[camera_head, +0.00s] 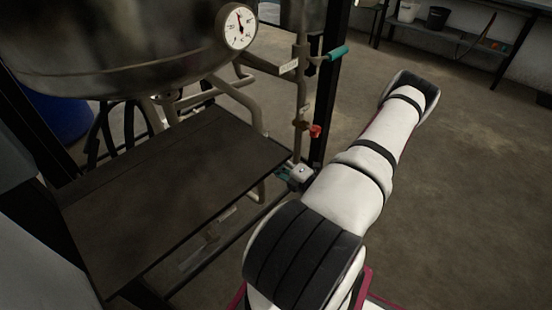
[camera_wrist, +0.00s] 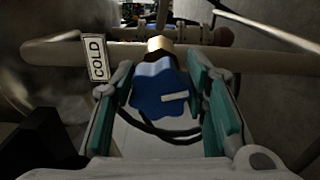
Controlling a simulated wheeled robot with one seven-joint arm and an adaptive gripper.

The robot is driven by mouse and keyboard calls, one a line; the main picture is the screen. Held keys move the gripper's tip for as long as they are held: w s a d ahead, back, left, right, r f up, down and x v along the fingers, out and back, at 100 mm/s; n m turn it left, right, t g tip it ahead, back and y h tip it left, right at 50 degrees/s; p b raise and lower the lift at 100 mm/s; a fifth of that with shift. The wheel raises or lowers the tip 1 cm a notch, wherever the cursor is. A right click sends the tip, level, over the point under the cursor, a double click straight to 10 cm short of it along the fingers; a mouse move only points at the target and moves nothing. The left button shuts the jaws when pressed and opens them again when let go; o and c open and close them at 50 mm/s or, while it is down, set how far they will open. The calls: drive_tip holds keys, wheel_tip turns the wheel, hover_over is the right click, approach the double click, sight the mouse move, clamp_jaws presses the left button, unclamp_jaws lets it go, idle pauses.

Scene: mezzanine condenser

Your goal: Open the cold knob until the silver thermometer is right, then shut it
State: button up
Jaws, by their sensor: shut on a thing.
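The cold knob (camera_wrist: 157,88) is blue and lobed, with a white mark that lies nearly level toward the right. It sits on a brass stem on a pale pipe, beside a white COLD label (camera_wrist: 95,58). My gripper (camera_wrist: 160,96) has its teal fingers on both sides of the knob and is shut on it. In the head view my gripper (camera_head: 296,176) is partly behind my arm, and the knob is hidden there. The silver thermometer (camera_head: 239,27) is a round white dial on the steel vessel; its needle points up and slightly left, but its scale is too small to read.
A dark flat tabletop (camera_head: 175,185) lies left of my gripper, below the steel vessel (camera_head: 115,45). A red knob (camera_head: 315,131) and a teal handle (camera_head: 338,52) sit on the upright pipework. Open floor lies to the right.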

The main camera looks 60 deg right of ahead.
drive_tip(key=shift+m+p, duration=0.45)
drive_tip(key=shift+m, duration=1.15)
drive_tip(key=shift+f+m, duration=0.1)
drive_tip(key=shift+m, duration=0.2)
drive_tip(key=o, duration=1.2)
drive_tip(key=shift+c, duration=0.2)
drive_tip(key=v, duration=1.2)
